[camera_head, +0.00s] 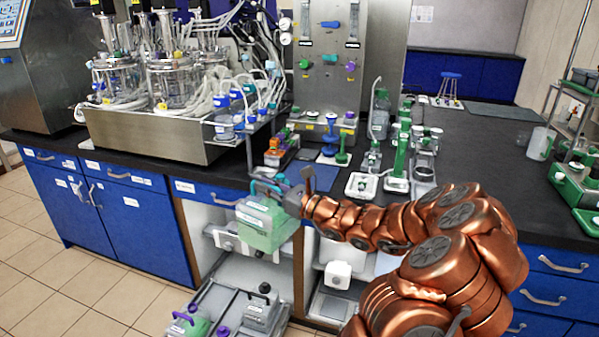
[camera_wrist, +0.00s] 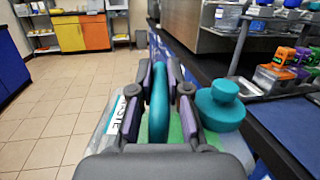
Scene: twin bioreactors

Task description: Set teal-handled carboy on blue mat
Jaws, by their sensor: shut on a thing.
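The teal-handled carboy (camera_head: 266,228) is a translucent green container with a teal cap and handle. It hangs in front of the bench's front edge, by the open cabinet bay. My gripper (camera_head: 287,192) is shut on its teal handle. In the wrist view the fingers of my gripper (camera_wrist: 158,85) stand on both sides of the teal handle (camera_wrist: 159,110), with the teal cap (camera_wrist: 220,105) to the right and a white label at left.
Orange and green bottles (camera_head: 274,152) stand left of the mat, and a white-and-green pump stand (camera_head: 402,160) to its right. The bioreactor tray (camera_head: 150,128) is at back left. The tiled floor at left is clear.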

